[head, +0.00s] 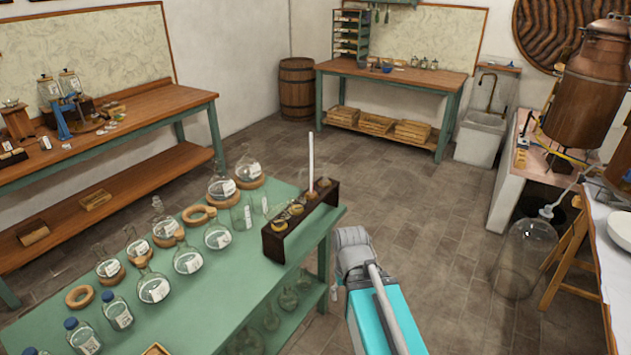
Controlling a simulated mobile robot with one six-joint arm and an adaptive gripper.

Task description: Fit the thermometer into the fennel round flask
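A tall thin white rod (311,160), which looks like the thermometer, stands upright at the back end of a dark wooden rack (273,247) on the green table. Several round glass flasks with white labels stand on the same table, some on cork rings; one is in the middle (187,258), another nearer (152,287), another at the back (249,170). The labels are too small to read, so I cannot tell which flask is fennel. Part of my teal and grey arm shows right of the table. My gripper's fingers do not show.
The green table (215,300) also holds empty cork rings (79,297) and blue-capped bottles (117,311) at the front left. Glassware sits on its lower shelf. A large glass vessel (522,258) stands on the floor at right. The floor beyond the table (400,195) is clear.

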